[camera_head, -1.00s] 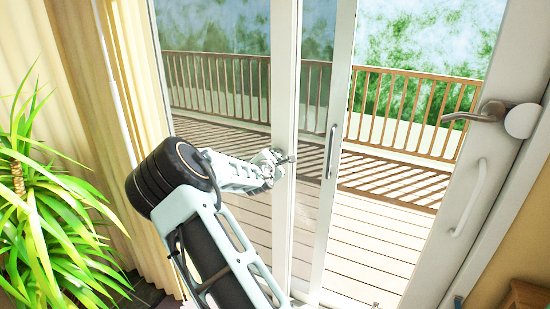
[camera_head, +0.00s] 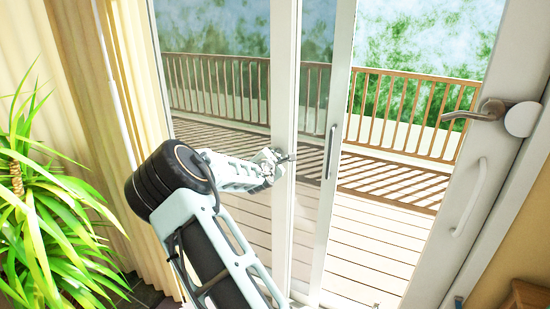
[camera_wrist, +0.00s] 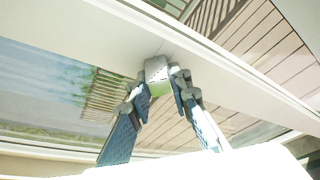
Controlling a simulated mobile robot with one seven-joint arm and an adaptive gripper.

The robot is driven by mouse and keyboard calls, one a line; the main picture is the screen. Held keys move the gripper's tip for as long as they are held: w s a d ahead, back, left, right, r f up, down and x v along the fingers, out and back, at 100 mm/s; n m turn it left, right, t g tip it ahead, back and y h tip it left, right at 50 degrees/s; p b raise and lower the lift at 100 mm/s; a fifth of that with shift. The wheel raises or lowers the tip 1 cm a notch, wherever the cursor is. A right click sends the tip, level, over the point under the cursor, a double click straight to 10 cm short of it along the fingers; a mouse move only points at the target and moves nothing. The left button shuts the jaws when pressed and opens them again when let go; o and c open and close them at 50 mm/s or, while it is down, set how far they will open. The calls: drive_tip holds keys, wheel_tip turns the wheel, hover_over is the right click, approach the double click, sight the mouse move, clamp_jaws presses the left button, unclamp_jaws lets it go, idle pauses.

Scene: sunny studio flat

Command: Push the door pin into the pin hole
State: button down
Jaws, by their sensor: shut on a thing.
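My gripper (camera_head: 283,160) reaches to the white upright frame (camera_head: 284,65) of the sliding glass door. In the wrist view, my gripper (camera_wrist: 163,86) has its two blue-padded fingers closed around a small grey block-like piece, which I take to be the door pin (camera_wrist: 157,70). The pin sits against the white door frame (camera_wrist: 105,42). Its far end and the pin hole are hidden, so I cannot tell how deep it goes. In the head view the pin is too small to make out clearly.
A long door handle (camera_head: 330,150) is on the sliding panel right of my gripper. A hinged white door with a lever handle (camera_head: 478,112) stands at the right. A leafy plant (camera_head: 45,215) and cream curtains (camera_head: 60,70) are at the left. A railed deck (camera_head: 390,190) lies outside.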

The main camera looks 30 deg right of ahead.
drive_tip(key=shift+w+d+r, duration=0.1)
drive_tip(key=shift+d+r, duration=0.05)
drive_tip(key=shift+r, duration=0.15)
drive_tip(key=c, duration=2.1)
unclamp_jaws()
drive_tip(key=o, duration=0.9)
drive_tip(key=shift+f, duration=0.3)
drive_tip(key=p+v, duration=0.1)
drive_tip(key=v, duration=0.6)
